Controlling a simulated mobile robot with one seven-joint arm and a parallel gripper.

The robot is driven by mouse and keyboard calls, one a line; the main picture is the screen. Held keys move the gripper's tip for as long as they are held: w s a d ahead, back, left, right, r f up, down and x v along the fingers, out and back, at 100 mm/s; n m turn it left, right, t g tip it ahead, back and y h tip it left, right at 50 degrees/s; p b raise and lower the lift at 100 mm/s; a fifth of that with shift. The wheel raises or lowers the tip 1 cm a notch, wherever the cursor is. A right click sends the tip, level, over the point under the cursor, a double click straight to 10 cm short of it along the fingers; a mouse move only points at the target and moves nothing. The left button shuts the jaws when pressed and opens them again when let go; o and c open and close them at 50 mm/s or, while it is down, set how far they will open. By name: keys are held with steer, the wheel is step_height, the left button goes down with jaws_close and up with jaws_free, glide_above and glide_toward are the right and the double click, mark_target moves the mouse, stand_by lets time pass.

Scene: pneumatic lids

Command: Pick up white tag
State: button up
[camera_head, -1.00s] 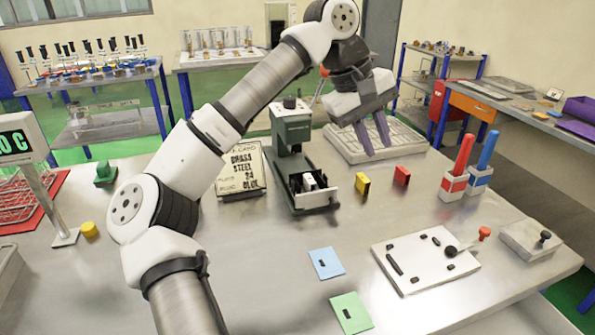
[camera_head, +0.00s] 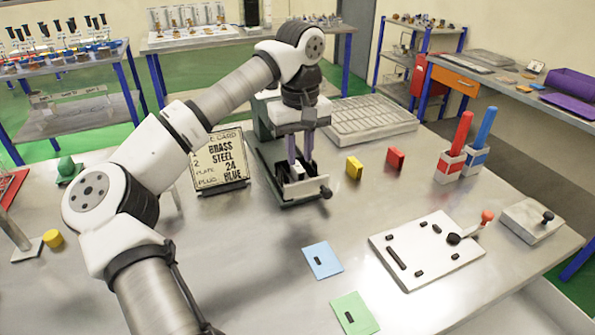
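The likely white tag (camera_head: 298,173) is a small white piece in the front jaws of the dark green bench device (camera_head: 264,160), partly hidden by my gripper. My gripper (camera_head: 300,160) points down over the device's front. Its two purple fingers are apart, with a gap between them, and their tips are right at the white piece. I cannot tell whether they touch it. My gripper and arm hide the device's upper part.
A yellow tag (camera_head: 354,168) and a red tag (camera_head: 395,158) stand to the right. A sign card (camera_head: 218,160) stands close on the left. A pale ribbed tray (camera_head: 365,120) lies behind. Blue (camera_head: 322,261) and green (camera_head: 354,314) plates lie in front; bare table surrounds them.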

mark_target(300, 170)
steer(key=shift+d+f+p, duration=0.1)
steer(key=shift+f+p, duration=0.45)
steer(key=shift+f, duration=2.15)
jaws_close()
steer(key=shift+r, duration=0.1)
